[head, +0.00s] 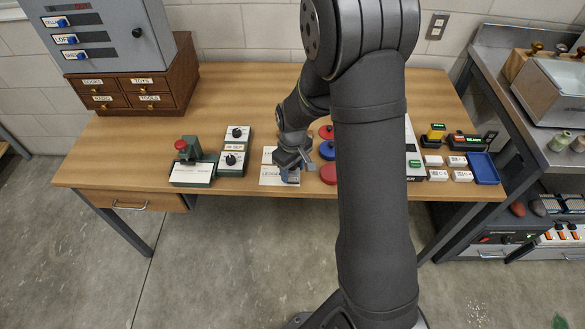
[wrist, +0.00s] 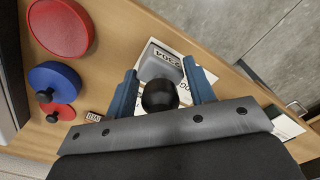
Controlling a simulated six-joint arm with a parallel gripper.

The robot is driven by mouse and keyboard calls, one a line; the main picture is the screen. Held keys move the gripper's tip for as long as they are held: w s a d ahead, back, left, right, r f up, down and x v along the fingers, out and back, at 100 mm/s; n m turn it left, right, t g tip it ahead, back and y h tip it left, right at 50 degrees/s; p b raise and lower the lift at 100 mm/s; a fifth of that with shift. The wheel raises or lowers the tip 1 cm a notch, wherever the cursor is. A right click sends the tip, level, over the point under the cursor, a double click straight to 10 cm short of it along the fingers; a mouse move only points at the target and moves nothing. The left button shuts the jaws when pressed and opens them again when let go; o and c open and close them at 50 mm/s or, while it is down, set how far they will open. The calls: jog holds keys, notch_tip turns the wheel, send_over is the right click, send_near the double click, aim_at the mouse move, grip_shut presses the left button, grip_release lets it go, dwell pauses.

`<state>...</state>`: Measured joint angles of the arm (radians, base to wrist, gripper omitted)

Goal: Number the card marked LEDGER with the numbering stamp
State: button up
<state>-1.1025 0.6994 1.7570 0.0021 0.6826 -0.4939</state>
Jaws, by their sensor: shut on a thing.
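The card marked LEDGER (head: 268,181) lies on the wooden bench near its front edge, partly covered by my gripper. My gripper (head: 291,173) is low over the card's right part. In the wrist view, my gripper (wrist: 162,92) has its blue fingers on either side of a stamp with a black ball knob (wrist: 160,96) and a grey body (wrist: 158,66), and is shut on it. The stamp's body is over white card, with part of its print showing. Whether its underside touches the card is hidden.
A red disc (head: 328,175) and a blue disc (head: 327,151) stand close right of my gripper. Two dial boxes (head: 236,146) and a green device with a red knob (head: 188,151) stand left. A blue tray (head: 484,180) lies far right. The bench's front edge is close.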

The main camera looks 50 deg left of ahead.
jog(key=shift+f, duration=0.55)
dwell(0.5)
jog(key=shift+r, duration=0.1)
dwell(0.4)
jog(key=shift+r, duration=3.45)
